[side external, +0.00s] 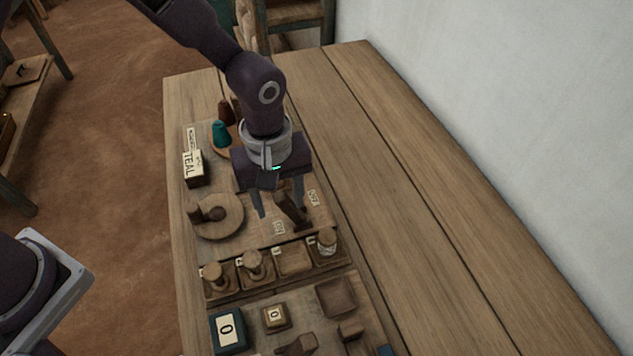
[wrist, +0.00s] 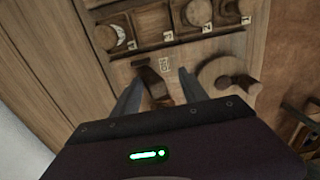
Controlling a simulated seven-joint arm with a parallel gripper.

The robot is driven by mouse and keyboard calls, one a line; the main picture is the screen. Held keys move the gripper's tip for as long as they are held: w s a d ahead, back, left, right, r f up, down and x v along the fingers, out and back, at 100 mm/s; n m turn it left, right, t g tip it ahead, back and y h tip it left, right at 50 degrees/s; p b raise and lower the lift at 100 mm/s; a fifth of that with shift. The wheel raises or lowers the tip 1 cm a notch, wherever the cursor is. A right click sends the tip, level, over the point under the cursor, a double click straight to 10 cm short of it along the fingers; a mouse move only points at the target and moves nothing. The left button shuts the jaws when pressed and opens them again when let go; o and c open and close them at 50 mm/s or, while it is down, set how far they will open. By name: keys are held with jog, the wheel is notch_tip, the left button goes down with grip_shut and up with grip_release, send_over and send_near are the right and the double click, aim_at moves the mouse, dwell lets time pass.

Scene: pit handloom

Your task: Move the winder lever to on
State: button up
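The winder lever (side external: 289,209) is a dark brown wooden piece on the wooden board, leaning toward the lower right in the side view. A small pale label (side external: 313,197) lies to its right and another (side external: 279,228) to its lower left; their print is too small to read surely. My gripper (side external: 279,208) points down over the lever with its fingers apart and nothing gripped. In the wrist view, the lever (wrist: 152,82) shows between the two fingers of my gripper (wrist: 160,76), nearer the left one. I cannot tell whether a finger touches it.
A round wooden disc with a knob (side external: 219,217) lies left of the lever. A row of square compartments with spools (side external: 254,264) stands in front. The table's right side (side external: 430,200) is clear.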

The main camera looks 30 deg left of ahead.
jog(key=shift+s+a+f, duration=0.2)
jog(key=shift+s+a, duration=0.15)
jog(key=shift+w+d, duration=0.3)
jog(key=shift+o, duration=0.8)
jog(key=shift+r, duration=0.1)
jog(key=shift+w+d+r, duration=0.1)
jog(key=shift+r, duration=1.55)
jog(key=shift+w+d+r, duration=0.1)
jog(key=shift+r, duration=1.5)
